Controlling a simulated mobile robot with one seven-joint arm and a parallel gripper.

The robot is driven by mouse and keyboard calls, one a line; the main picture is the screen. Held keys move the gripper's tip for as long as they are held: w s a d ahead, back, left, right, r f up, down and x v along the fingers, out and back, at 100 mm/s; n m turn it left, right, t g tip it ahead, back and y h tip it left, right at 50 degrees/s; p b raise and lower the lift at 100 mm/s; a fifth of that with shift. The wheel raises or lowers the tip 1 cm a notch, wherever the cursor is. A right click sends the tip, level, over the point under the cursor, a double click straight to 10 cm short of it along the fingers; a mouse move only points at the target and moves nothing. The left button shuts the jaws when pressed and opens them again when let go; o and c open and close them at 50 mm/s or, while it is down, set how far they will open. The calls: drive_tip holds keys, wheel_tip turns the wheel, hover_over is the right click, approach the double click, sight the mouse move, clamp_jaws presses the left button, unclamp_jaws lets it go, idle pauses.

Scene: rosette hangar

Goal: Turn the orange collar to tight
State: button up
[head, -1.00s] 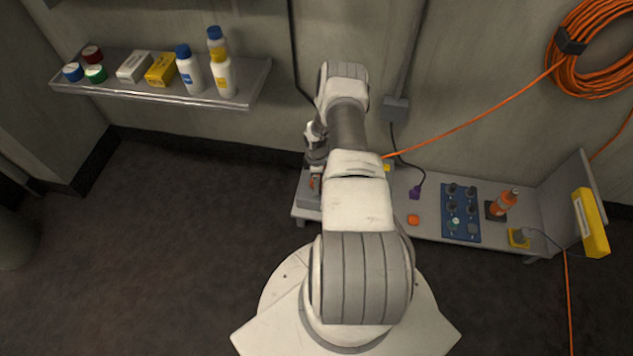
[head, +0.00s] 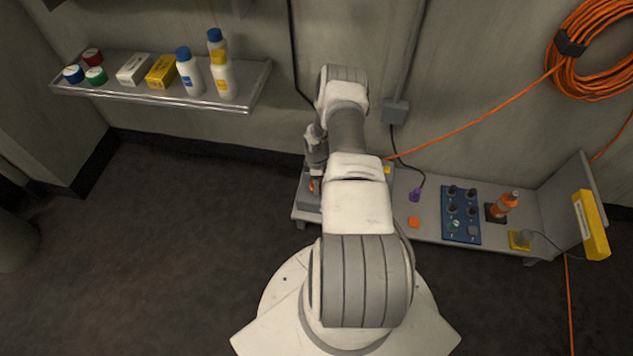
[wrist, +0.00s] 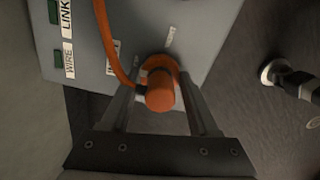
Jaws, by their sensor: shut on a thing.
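The orange collar (wrist: 158,64) shows in the wrist view as a ring on the face of a grey box (wrist: 205,25). An orange plug body (wrist: 160,97) with an orange cable sits in front of it and hides part of it. My gripper (wrist: 158,78) has one finger on each side and is shut on the collar. Small lettering beside the collar is too blurred to read. In the head view, my gripper (head: 315,184) is at the bench's left end, largely hidden by my arm, with only a bit of orange showing there.
A shelf (head: 255,85) with bottles and boxes is at upper left. An orange cable (head: 470,122) runs to a wall coil.

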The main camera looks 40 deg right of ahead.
drive_tip(key=shift+m, duration=0.3)
drive_tip(key=m, duration=0.3)
drive_tip(key=shift+m, duration=0.4)
drive_tip(key=m, duration=0.4)
drive_tip(key=shift+m, duration=0.3)
drive_tip(key=m, duration=0.8)
drive_tip(key=shift+m, duration=0.3)
drive_tip(key=o, duration=1.4)
drive_tip(key=shift+c, duration=0.2)
